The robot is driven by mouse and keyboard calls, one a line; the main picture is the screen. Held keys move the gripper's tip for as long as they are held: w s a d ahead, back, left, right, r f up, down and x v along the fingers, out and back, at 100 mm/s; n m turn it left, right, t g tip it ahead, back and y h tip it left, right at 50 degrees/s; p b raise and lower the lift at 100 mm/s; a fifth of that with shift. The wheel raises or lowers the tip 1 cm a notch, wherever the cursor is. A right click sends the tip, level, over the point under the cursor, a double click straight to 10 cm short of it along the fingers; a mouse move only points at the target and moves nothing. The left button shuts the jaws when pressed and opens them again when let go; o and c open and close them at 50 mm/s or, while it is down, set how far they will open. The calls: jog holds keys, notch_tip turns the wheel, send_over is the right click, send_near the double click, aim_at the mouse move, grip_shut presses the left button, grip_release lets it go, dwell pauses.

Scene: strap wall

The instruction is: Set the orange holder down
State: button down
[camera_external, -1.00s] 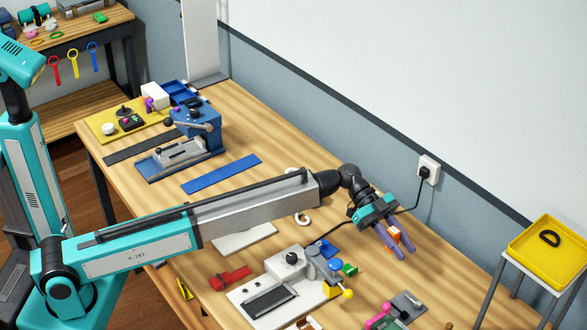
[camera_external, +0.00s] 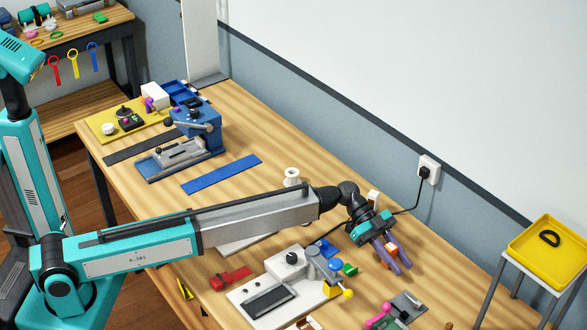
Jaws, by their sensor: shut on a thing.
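The orange holder (camera_external: 391,251) is a small block between the purple fingers of my gripper (camera_external: 391,260). My gripper is shut on it and points down toward the right part of the wooden table (camera_external: 330,205). The fingers hide part of the holder. I cannot tell whether the holder touches the table top.
A grey-white machine (camera_external: 285,285) with a yellow-knobbed lever stands left of my gripper. Small blue and green pieces lie beside it. A grey plate (camera_external: 408,304) with a pink-handled tool is in front. A wall socket (camera_external: 429,169) with a black cable is behind. A yellow tray (camera_external: 548,248) stands right.

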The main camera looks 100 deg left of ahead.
jog(key=shift+f, duration=0.15)
jog(key=shift+f, duration=0.15)
jog(key=c, duration=1.5)
grip_release()
jog(key=shift+r, duration=0.2)
jog(key=b+v, duration=0.1)
jog(key=v, duration=1.1)
jog(key=shift+b, duration=0.4)
jog(key=shift+a, duration=0.1)
